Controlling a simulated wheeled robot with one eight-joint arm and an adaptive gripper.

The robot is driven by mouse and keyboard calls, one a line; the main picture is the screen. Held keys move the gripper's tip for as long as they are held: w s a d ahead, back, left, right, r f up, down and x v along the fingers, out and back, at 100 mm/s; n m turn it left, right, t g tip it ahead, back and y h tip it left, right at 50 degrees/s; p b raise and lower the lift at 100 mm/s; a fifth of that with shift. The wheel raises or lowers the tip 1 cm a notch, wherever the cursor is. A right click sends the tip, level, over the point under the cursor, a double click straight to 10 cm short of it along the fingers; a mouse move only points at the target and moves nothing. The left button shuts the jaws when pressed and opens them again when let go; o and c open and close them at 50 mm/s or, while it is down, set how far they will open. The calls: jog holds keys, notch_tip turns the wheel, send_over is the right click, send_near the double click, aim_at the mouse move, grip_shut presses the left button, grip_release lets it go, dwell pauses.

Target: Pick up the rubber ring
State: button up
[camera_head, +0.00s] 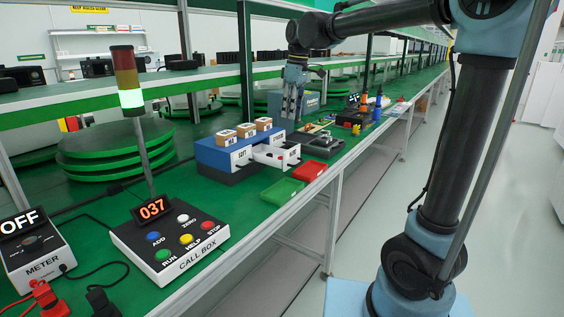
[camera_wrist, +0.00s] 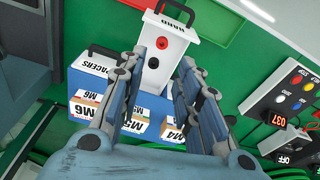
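My gripper (camera_head: 291,116) hangs fingers down above the line near the blue cabinet (camera_head: 213,153). In the wrist view my gripper (camera_wrist: 163,64) has its two fingers apart, with nothing seen between them. Between and beyond them is a white pulled-out drawer (camera_wrist: 188,38), labelled HARD; it also shows in the head view (camera_head: 268,154). I cannot tell which, if any, is the rubber ring.
Several small labelled cartons (camera_head: 246,130) stand on the cabinet. A green tray (camera_head: 283,190) and red tray (camera_head: 309,171) lie in front. A call box (camera_head: 170,240) and meter (camera_head: 33,255) stand nearer. Tools and bottles stand farther along the bench.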

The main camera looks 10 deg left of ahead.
jog(key=a, duration=0.1)
send_over(281, 157)
jog(key=d, duration=0.1)
notch_tip(281, 157, down, 12)
jog(key=shift+r, duration=0.25)
jog(key=shift+s+a+f, duration=0.1)
jog(key=shift+a+f, duration=0.05)
jog(key=shift+f, duration=1.25)
jog(key=shift+s+a+f, duration=0.1)
jog(key=shift+a+f, duration=0.05)
jog(key=shift+f, duration=1.25)
jog(key=c, duration=0.5)
